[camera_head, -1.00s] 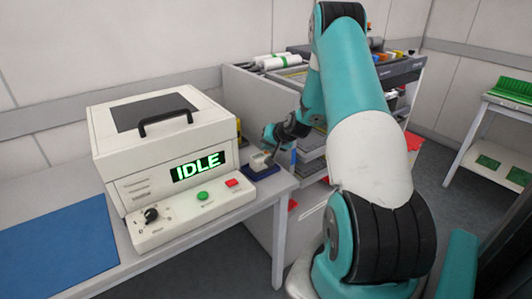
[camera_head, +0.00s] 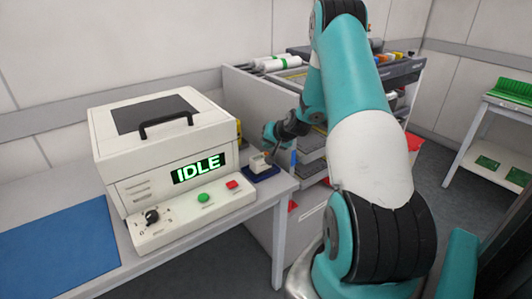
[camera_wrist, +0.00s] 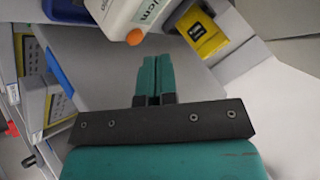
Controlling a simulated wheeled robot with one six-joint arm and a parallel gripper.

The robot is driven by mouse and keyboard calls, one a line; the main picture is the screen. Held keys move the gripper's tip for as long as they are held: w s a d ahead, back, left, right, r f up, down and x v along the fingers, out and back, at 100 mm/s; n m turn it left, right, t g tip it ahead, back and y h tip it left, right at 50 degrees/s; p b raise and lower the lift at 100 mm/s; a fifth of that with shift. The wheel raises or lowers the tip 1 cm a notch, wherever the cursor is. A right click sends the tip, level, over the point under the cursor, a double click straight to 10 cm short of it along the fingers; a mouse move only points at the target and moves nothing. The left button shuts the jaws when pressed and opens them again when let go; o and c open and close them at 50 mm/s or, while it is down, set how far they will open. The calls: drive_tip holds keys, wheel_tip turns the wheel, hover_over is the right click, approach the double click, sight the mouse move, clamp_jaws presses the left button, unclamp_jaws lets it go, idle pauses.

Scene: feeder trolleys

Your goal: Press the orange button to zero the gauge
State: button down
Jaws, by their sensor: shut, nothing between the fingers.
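The orange button (camera_wrist: 135,37) shows in the wrist view at the corner of a white gauge body (camera_wrist: 122,12) with dark lettering. In the head view the small pale gauge (camera_head: 259,162) stands on a dark blue base (camera_head: 264,174) at the right end of the bench; its button is too small to make out there. My gripper (camera_wrist: 150,60) is shut and empty, its teal fingertips just below the button in the wrist picture, with a small gap showing. In the head view my gripper is small and partly hidden by my wrist, just above the gauge.
A white machine (camera_head: 165,150) reading IDLE stands left of the gauge, with green and red buttons on its front. A yellow box (camera_wrist: 203,36) lies beside the gauge in the wrist view. A blue mat (camera_head: 60,250) covers the bench at left. A grey trolley (camera_head: 250,105) stands behind.

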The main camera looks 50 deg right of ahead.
drive_tip(key=shift+r+p, duration=1.6)
drive_tip(key=shift+r, duration=0.85)
